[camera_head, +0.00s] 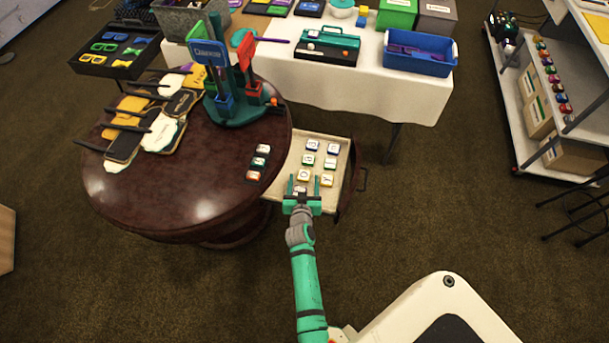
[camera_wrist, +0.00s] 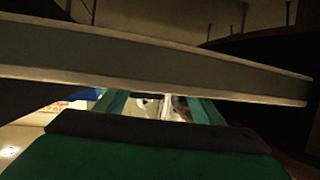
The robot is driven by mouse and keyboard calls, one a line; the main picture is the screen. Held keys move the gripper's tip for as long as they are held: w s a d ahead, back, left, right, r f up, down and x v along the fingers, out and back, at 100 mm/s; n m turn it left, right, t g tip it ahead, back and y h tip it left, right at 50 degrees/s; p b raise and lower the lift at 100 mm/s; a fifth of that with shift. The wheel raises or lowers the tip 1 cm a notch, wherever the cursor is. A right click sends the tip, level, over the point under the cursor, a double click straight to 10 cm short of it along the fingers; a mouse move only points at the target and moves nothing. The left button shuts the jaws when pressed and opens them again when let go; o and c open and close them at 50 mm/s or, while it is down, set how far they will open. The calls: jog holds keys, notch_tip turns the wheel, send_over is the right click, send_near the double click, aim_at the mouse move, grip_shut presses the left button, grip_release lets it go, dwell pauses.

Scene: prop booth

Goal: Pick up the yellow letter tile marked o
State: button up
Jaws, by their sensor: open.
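An open pale drawer (camera_head: 343,158) at the round table holds several small letter tiles. A yellow-edged tile (camera_head: 303,174) lies just beyond and between my fingertips in the head view. Another yellowish tile (camera_head: 327,180) lies to its right, outside the right finger. The letters are too small to read, so I cannot tell which is marked o. My green gripper (camera_head: 303,182) is open over the drawer's near part, with no tile visibly held. In the wrist view, my gripper (camera_wrist: 157,105) shows two spread green fingers, partly hidden by a pale bar-like edge crossing the picture.
The dark round table (camera_head: 205,185) stands left, with three tiles (camera_head: 258,162) near its right edge and a green sign stand (camera_head: 235,105). A white-covered table (camera_head: 360,90) carries a blue bin (camera_head: 420,55) behind. Carpet is clear right of the drawer.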

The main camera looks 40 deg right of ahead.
aim_at(304, 176)
jog(key=shift+x, duration=1.15)
jog(key=c, duration=1.2)
